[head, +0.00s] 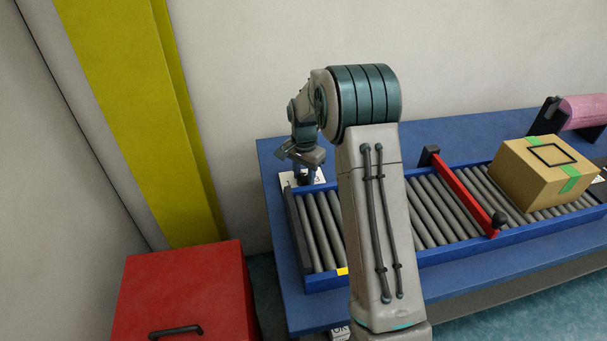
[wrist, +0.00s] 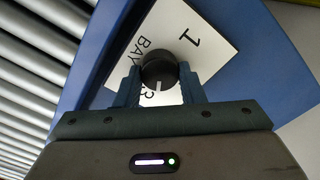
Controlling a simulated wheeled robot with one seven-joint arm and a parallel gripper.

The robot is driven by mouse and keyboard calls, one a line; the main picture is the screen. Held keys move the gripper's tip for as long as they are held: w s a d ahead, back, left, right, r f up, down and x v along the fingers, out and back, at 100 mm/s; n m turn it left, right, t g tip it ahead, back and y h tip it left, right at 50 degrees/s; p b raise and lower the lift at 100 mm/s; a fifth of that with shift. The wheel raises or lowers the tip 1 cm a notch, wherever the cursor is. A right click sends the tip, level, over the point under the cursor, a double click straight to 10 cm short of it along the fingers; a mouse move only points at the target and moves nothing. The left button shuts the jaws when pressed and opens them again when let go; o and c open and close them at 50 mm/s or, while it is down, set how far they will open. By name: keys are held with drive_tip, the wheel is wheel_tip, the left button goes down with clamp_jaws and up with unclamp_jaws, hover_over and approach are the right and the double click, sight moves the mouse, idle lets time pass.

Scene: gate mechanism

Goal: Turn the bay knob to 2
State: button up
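The bay knob (wrist: 159,68) is round and black, with a white pointer line on its face. In the wrist view the line points toward the bottom of the picture, close to the 3. A white card (wrist: 205,45) around it reads 1, BAY and 3; the 2 is hidden. My gripper (wrist: 160,72) has one finger on each side of the knob and appears shut on it. In the head view my gripper (head: 304,174) is low over the card (head: 318,179) at the table's far left corner.
A roller conveyor (head: 429,209) runs along the blue table (head: 272,153), right beside the knob. A red bar (head: 464,192) crosses the conveyor. A cardboard box (head: 530,180) sits on the rollers beyond it. A red cabinet (head: 190,290) and yellow post (head: 135,110) stand left.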

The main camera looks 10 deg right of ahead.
sight(303, 176)
drive_tip(key=shift+n, duration=0.3)
drive_tip(key=n+b, duration=0.1)
drive_tip(key=n, duration=0.4)
drive_tip(key=shift+w+a, duration=0.1)
drive_tip(key=n, duration=0.6)
drive_tip(key=shift+b, duration=0.4)
idle(0.4)
drive_tip(key=o, duration=1)
drive_tip(key=shift+r, duration=0.15)
wheel_tip(303, 176, up, 14)
drive_tip(key=shift+f, duration=0.15)
